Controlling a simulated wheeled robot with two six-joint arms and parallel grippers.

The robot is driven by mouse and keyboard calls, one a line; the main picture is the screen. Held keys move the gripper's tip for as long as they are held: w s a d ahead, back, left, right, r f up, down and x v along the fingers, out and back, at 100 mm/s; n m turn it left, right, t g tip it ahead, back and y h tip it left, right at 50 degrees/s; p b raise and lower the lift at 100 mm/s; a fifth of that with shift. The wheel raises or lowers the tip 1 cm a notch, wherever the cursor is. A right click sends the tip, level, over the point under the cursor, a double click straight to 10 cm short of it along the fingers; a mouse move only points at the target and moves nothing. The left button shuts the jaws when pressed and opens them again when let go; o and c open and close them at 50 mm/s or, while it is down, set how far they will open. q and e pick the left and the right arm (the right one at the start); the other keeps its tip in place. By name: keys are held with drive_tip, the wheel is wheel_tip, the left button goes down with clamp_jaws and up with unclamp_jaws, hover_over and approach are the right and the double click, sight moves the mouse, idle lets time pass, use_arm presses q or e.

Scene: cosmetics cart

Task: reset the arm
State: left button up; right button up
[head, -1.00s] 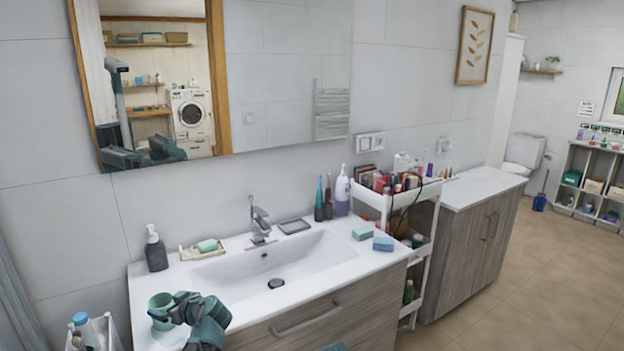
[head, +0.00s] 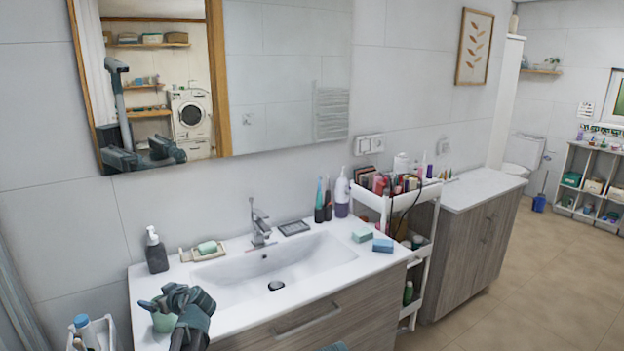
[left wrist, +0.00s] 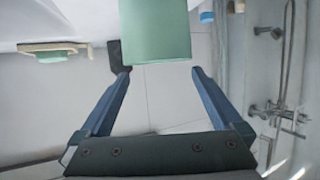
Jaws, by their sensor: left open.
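My left gripper (head: 157,304) is at the front left of the washbasin counter. It is open, and its fingers show spread and empty in the left wrist view (left wrist: 159,72). A green cup (head: 163,323) stands at the counter's left front corner, partly hidden by the gripper. In the left wrist view the cup (left wrist: 155,32) is just ahead of the fingertips, between their lines. I cannot tell whether a finger touches it. My right gripper does not show.
The white washbasin (head: 215,278) has a tap (head: 259,222), a dark soap bottle (head: 156,252) and a soap dish (head: 208,250). Two sponges (head: 383,245) lie on its right. A white cosmetics cart (head: 425,255) stands beside it. A bin with bottles (head: 92,333) is at lower left.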

use_arm(q)
drive_tip(key=s+d+m+t+h+p, duration=0.1)
drive_tip(key=s+d, duration=0.5)
drive_tip(key=d, duration=0.6)
drive_tip(key=shift+r+m+t+h, duration=0.3)
drive_tip(key=shift+r+m+t, duration=0.1)
drive_tip(key=shift+m, duration=0.2)
drive_tip(key=shift+w, duration=0.1)
drive_tip(key=shift+f, duration=0.15)
